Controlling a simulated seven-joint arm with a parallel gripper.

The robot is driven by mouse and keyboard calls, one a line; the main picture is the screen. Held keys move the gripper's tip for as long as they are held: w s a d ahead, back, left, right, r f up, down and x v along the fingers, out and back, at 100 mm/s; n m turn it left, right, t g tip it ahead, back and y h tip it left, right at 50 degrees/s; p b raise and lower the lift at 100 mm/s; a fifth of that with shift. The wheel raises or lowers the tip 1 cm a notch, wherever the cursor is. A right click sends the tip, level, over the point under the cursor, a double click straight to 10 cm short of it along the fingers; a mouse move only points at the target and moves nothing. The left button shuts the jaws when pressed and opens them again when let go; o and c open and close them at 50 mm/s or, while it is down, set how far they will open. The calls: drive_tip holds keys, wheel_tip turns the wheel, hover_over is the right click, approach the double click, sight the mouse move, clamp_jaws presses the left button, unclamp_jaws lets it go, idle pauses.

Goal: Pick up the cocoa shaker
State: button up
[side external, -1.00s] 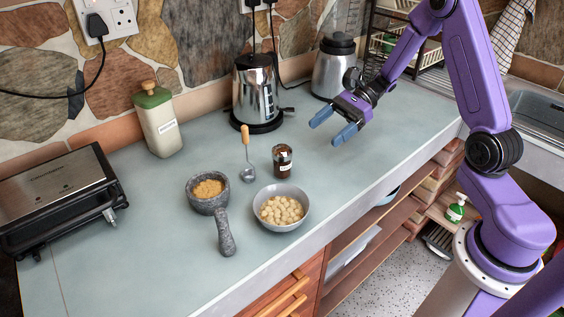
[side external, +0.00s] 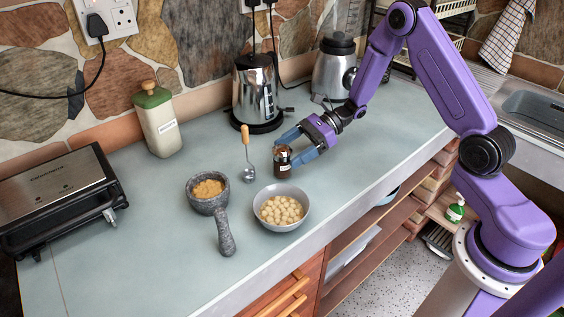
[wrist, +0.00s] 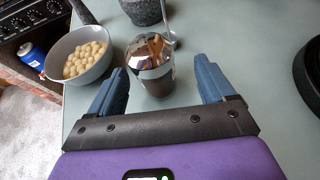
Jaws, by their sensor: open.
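The cocoa shaker (side external: 283,168) is a small dark jar with a shiny metal top and a pale label. It stands upright on the counter, and in the wrist view the shaker (wrist: 158,86) shows just ahead of and between the fingertips. My gripper (side external: 289,155) is open, with blue fingers reaching to either side of the shaker. In the wrist view my gripper (wrist: 160,69) has a clear gap on the right of the shaker and a smaller one on the left. I cannot tell whether a finger touches it.
A grey bowl of pale round pieces (side external: 264,222) stands close in front of the shaker. A ladle with an orange handle (side external: 245,140), a stone mortar (side external: 207,208) and a pestle (side external: 225,235) are to the left. A steel kettle (side external: 257,90) stands behind. The counter right of the shaker is clear.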

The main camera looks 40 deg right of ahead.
sight(276, 163)
drive_tip(key=shift+s+x, duration=0.2)
drive_tip(key=shift+x, duration=1.15)
drive_tip(key=shift+s+x, duration=0.2)
drive_tip(key=shift+x, duration=1.2)
drive_tip(key=shift+a, duration=0.1)
drive_tip(key=shift+r, duration=0.1)
drive_tip(key=c, duration=1.1)
